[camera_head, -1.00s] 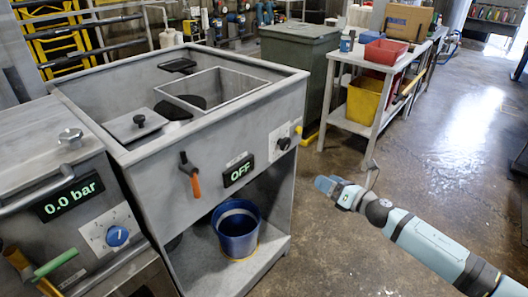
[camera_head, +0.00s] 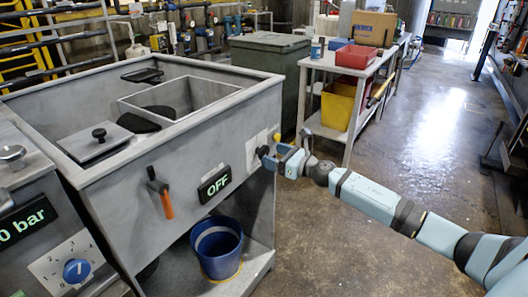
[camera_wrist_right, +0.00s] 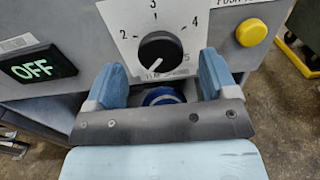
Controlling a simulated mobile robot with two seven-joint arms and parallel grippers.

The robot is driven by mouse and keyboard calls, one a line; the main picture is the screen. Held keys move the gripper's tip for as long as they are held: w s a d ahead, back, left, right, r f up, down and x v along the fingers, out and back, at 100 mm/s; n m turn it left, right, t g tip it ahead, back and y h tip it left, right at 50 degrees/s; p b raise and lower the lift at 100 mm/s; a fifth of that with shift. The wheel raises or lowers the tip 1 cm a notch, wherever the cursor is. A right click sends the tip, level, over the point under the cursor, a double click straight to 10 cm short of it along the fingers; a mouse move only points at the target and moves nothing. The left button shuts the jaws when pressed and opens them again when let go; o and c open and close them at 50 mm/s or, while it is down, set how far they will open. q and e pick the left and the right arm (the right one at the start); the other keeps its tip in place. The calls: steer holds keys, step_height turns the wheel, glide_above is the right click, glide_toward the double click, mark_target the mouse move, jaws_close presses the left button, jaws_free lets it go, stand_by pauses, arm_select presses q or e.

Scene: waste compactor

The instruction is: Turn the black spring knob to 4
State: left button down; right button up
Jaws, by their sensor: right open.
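The black knob (camera_wrist_right: 160,50) sits on a white dial plate (camera_wrist_right: 128,20) with printed numbers; 2, 3, 4 and 5 show in the right wrist view. Which number the knob points to I cannot tell. In the head view the knob (camera_head: 263,151) is on the front of the grey cabinet, partly hidden by my right gripper (camera_head: 276,159). That gripper is open and in front of the knob. In the right wrist view its blue fingers (camera_wrist_right: 162,72) stand left and right, just below the knob, with a gap between them. My left gripper is not in view.
A display reading OFF (camera_head: 215,184) is left of the dial. A yellow button (camera_wrist_right: 251,32) is right of it. A lever with an orange grip (camera_head: 160,194) sticks out further left. A blue bucket (camera_head: 217,250) stands on the lower shelf. The floor on the right is clear.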

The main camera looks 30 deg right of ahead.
mark_target(266, 152)
steer(key=shift+x, duration=2.2)
steer(key=c, duration=0.9)
